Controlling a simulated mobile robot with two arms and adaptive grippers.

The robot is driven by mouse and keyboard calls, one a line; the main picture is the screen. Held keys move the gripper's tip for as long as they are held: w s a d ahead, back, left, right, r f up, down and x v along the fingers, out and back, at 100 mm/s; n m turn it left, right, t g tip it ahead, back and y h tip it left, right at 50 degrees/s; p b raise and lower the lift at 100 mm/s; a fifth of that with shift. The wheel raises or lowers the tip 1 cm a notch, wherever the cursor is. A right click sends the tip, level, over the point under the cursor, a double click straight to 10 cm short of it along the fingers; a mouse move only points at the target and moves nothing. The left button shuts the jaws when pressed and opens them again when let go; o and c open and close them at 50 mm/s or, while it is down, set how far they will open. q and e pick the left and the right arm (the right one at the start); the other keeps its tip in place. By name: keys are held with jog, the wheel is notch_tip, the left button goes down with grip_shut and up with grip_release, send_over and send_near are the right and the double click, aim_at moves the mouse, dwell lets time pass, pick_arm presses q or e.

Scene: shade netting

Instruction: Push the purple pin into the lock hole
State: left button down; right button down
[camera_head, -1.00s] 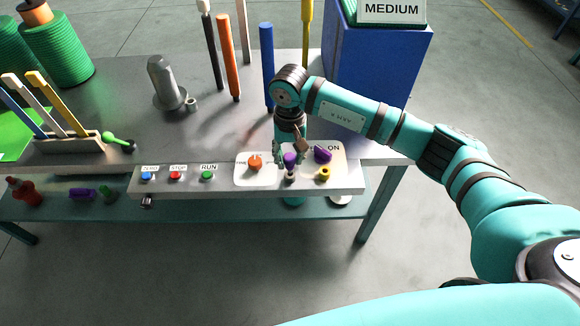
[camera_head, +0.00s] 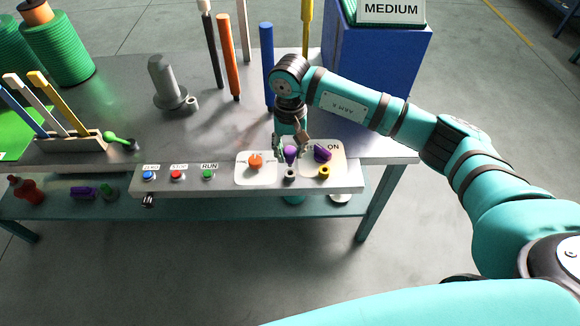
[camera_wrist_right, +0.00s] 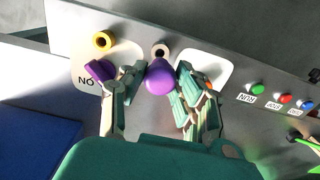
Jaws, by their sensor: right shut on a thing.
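The purple pin (camera_head: 291,152) is between the fingers of my right gripper (camera_head: 290,149), at the front control panel. In the right wrist view my right gripper (camera_wrist_right: 158,88) has its fingers on either side of the pin's rounded purple head (camera_wrist_right: 160,78). The lock hole is a grey ring with a dark centre (camera_head: 290,174), just in front of the pin on the panel edge. In the wrist view the ring (camera_wrist_right: 160,49) lines up just beyond the pin head. The pin's tip is hidden, so I cannot tell whether it is inside the hole. My left gripper is out of view.
A purple switch knob (camera_head: 322,153) and a yellow ring (camera_head: 324,172) are close on the right. An orange knob (camera_head: 255,162) and a green button (camera_head: 207,174) are to the left. A blue box (camera_head: 375,70) and upright rods stand behind.

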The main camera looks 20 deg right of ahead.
aim_at(290, 150)
jog(key=shift+r+p, duration=0.7)
jog(key=shift+r, duration=1.3)
